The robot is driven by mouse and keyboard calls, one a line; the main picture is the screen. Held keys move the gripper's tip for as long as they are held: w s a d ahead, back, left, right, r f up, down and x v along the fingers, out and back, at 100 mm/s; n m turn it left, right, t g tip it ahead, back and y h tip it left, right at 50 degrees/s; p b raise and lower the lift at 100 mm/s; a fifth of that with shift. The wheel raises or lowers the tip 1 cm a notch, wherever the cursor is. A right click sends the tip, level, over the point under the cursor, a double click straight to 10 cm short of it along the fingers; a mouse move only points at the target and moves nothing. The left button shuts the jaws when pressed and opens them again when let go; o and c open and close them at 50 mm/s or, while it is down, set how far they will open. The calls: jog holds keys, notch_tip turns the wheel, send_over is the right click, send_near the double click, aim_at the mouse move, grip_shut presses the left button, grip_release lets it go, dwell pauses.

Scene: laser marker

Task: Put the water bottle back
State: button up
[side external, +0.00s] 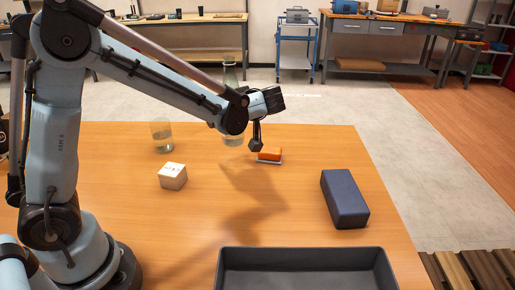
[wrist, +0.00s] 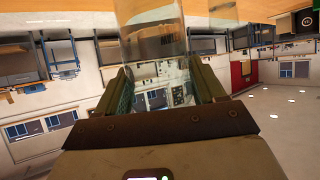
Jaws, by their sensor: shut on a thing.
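The water bottle is a clear, see-through bottle (side external: 230,75). In the side view it is upright at the back of the wooden table, with its middle hidden behind my arm. In the wrist view the clear bottle (wrist: 152,30) runs between the two fingers of my gripper (wrist: 164,84), which are shut on it from both sides. That picture is upside down. In the side view my wrist hides most of the grip. I cannot tell whether the bottle's base touches the table.
A clear glass (side external: 162,135) stands left of the bottle, with a white box (side external: 172,176) nearer. An orange block (side external: 270,154) on a pale base sits to the right. A dark blue block (side external: 345,199) and an empty grey tray (side external: 305,254) are at the front right.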

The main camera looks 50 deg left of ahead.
jog(key=w+v, duration=0.1)
jog(key=v, duration=0.3)
jog(key=shift+m+t, duration=0.3)
jog(key=shift+w+a+f, duration=0.25)
jog(key=shift+a+f, duration=1.5)
jog(key=shift+a, duration=0.05)
jog(key=shift+w+a+f, duration=0.2)
jog(key=shift+a+f, duration=1.55)
jog(key=shift+a, duration=0.05)
jog(key=shift+w+a+f, duration=0.25)
jog(key=shift+a+f, duration=1.5)
jog(key=shift+f, duration=0.1)
jog(key=o, duration=1.5)
